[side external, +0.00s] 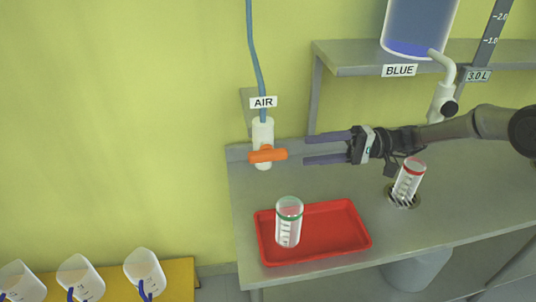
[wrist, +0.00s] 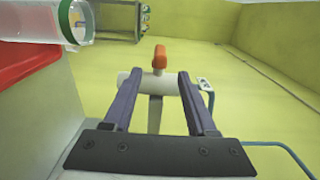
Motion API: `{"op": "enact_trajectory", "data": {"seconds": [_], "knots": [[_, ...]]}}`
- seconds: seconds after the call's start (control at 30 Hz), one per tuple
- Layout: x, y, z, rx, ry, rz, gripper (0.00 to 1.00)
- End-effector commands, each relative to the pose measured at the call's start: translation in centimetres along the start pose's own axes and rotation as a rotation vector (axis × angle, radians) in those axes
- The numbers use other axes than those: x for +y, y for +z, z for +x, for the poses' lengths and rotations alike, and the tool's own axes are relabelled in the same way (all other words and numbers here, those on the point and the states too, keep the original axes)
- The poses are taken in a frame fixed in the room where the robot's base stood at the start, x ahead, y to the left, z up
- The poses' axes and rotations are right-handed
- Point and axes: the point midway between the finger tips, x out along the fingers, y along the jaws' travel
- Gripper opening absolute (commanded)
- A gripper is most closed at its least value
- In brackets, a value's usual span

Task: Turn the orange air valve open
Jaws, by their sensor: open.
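The orange air valve handle (side external: 267,155) sits across a white valve body (side external: 263,133) under the AIR label (side external: 263,102). In the side view the handle lies roughly horizontal. My gripper (side external: 326,147) is open and empty, with two purple fingers pointing left at the valve. The fingertips look a short gap to the right of the handle in the side view. In the wrist view my gripper (wrist: 154,75) has the valve roughly centred between its fingers.
A red tray (side external: 330,234) holds a green-rimmed beaker (side external: 288,222) below the valve. A red-rimmed beaker (side external: 408,180) stands on a drain below my arm. A shelf (side external: 350,58) with a blue tank (side external: 418,25) is above. A blue hose (side external: 254,50) runs up from the valve.

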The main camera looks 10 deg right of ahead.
Motion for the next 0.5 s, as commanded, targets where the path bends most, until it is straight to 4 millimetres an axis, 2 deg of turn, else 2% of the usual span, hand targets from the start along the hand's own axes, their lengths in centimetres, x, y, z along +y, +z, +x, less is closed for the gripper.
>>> {"op": "enact_trajectory", "data": {"seconds": [0.03, 0.3, 0.5], "knots": [[0.0, 0.1, 1.1, -0.004, -0.001, -0.001, 0.57], [0.1, 0.1, 6.4, -0.003, 0.0, 0.001, 0.57], [0.0, 0.0, 9.3, -0.002, 0.001, 0.0, 0.57]]}}
